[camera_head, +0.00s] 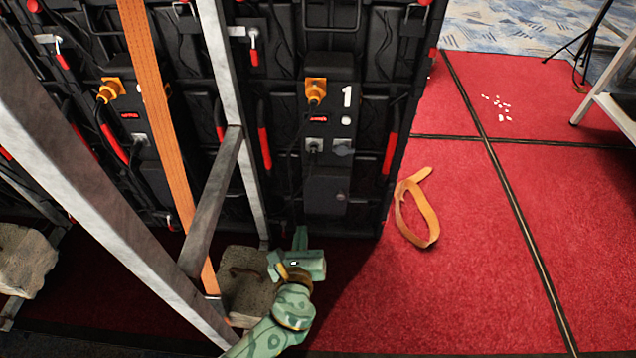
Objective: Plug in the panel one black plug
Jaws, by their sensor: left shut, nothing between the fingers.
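Panel one (347,96), marked with a white "1", is the right-hand black unit on the back of the video wall. A yellow-orange plug (315,90) sits at its upper left. Below, a small dark connector (313,147) shows at a grey socket, with a thin black cable hanging from it; I cannot tell how far it is seated. A grey socket or cover (342,148) is beside it. My left gripper (300,238) is shut and empty, pointing up, below the panel's lower box and near the wall's bottom edge. My right gripper is not in view.
A grey metal brace (212,205) and an orange strap (150,90) cross the left side. A concrete weight (245,290) lies left of my gripper. A loose orange strap (428,218) lies on the open red carpet (480,270) at the right.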

